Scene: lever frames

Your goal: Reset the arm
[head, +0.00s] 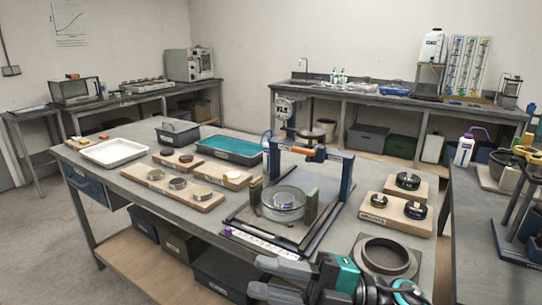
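A lever frame with dark blue posts (347,178) stands on a dark base on the central table. A horizontal bar with an orange part (316,153) runs across its top, near level as far as I can see. A round clear dish (283,204) sits inside the frame under the bar, with a small pale disc in it. My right gripper (262,278) is at the bottom of the head view, in front of the frame and apart from it. Its two dark fingers are spread with nothing between them. My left gripper does not show.
Wooden boards with dark round weights (415,210) lie right of the frame. A grey ring on a plate (386,256) lies close beside my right gripper. Left are boards with round pieces (178,183), a white tray (113,152) and a teal tray (229,149). A side bench (480,225) stands at right.

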